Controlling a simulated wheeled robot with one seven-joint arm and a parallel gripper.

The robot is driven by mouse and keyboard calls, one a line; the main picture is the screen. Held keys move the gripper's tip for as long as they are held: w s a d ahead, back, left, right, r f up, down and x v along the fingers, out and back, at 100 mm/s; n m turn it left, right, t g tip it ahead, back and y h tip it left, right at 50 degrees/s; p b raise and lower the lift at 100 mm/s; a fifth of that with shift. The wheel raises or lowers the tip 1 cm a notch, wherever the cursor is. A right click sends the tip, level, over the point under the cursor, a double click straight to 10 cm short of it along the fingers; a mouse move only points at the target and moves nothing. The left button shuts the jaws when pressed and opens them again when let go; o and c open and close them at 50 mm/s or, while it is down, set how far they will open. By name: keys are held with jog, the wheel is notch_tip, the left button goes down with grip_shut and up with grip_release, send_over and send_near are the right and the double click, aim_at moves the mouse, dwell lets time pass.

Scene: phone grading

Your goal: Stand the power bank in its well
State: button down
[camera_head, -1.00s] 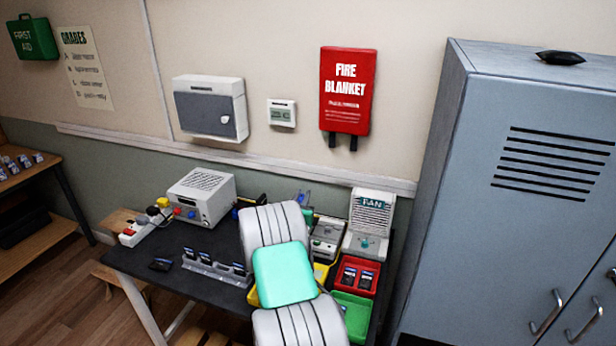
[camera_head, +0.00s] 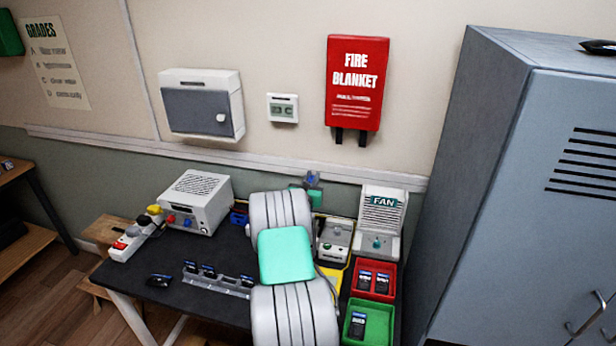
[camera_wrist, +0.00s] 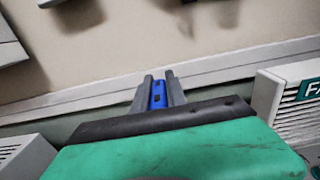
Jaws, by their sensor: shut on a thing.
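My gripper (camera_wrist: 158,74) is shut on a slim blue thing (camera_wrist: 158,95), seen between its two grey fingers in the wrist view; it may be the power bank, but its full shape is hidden. In the head view my gripper (camera_head: 313,178) shows small above the far side of the bench, partly behind my arm, with the wall behind it. A grey slotted rack (camera_head: 215,282) on the dark bench (camera_head: 140,270) holds several dark devices upright. I cannot tell which opening is the power bank's well.
A grey power supply (camera_head: 197,205) and a power strip (camera_head: 130,240) stand at the bench's left. A fan unit (camera_head: 383,215), red tray (camera_head: 388,268) and green tray (camera_head: 385,312) with dark devices are at the right. A tall locker (camera_head: 500,150) stands beyond.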

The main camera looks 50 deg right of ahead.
jog(key=f+b, duration=0.1)
jog(key=f, duration=0.1)
jog(key=f+b, duration=0.1)
jog(key=f, duration=0.1)
jog(key=f+b, duration=0.1)
jog(key=f, duration=0.1)
jog(key=shift+s+d+f+b, duration=0.1)
jog(key=shift+s+d+b, duration=0.15)
jog(key=shift+b, duration=0.1)
jog(key=shift+f, duration=0.5)
jog(key=shift+a+b, duration=0.1)
jog(key=shift+b, duration=0.3)
jog(key=shift+f+b, duration=1.85)
jog(key=shift+f, duration=0.55)
jog(key=c, duration=1.3)
grip_release()
jog(key=shift+o, duration=0.2)
jog(key=shift+a+f, duration=0.1)
